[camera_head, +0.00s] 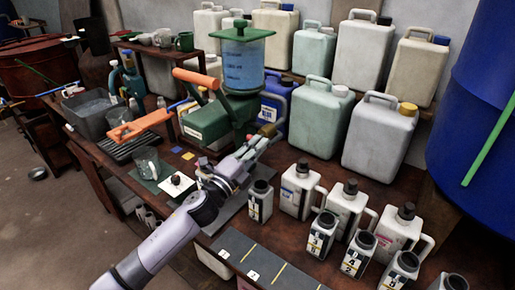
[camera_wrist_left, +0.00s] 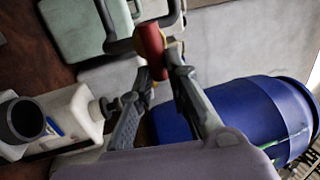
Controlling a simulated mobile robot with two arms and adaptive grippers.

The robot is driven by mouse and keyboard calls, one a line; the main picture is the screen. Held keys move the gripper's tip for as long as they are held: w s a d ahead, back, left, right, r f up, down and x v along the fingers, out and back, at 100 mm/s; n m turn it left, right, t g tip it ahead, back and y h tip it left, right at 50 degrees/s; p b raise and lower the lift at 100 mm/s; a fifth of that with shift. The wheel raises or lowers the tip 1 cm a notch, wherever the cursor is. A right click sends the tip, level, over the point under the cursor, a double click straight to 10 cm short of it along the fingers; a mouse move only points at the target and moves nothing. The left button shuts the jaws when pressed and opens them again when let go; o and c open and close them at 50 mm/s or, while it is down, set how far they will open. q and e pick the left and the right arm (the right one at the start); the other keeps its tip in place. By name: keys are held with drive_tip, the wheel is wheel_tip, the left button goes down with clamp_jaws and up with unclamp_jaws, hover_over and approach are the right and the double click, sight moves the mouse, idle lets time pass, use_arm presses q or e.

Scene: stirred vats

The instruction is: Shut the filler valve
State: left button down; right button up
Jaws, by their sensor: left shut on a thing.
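The filler is a green body (camera_head: 207,121) with a clear blue tank (camera_head: 243,68) under a green lid, at the back middle of the bench. My left gripper (camera_head: 268,137) is at the right side of this body. In the left wrist view, my left gripper (camera_wrist_left: 158,68) is shut on a red handle (camera_wrist_left: 152,45) with a yellowish part beside it. I take it as the filler valve's handle; the fingers hide part of it, and its turn angle cannot be read. My right gripper is not in view.
Several white bottles (camera_head: 297,190) stand right of my left arm. Large pale canisters (camera_head: 321,118) stand behind. Orange bars (camera_head: 140,125) stick out left of the filler. A glass beaker (camera_head: 147,163) stands at the left. A blue drum (camera_head: 480,110) stands at the right.

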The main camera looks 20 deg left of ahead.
use_arm(q)
drive_tip(key=shift+f, duration=0.1)
drive_tip(key=c, duration=1.5)
unclamp_jaws()
drive_tip(key=shift+c, duration=0.2)
drive_tip(key=shift+s, duration=0.15)
drive_tip(key=v, duration=1.1)
drive_tip(key=shift+s, duration=0.4)
drive_tip(key=shift+a+f, duration=0.1)
drive_tip(key=shift+a, duration=0.05)
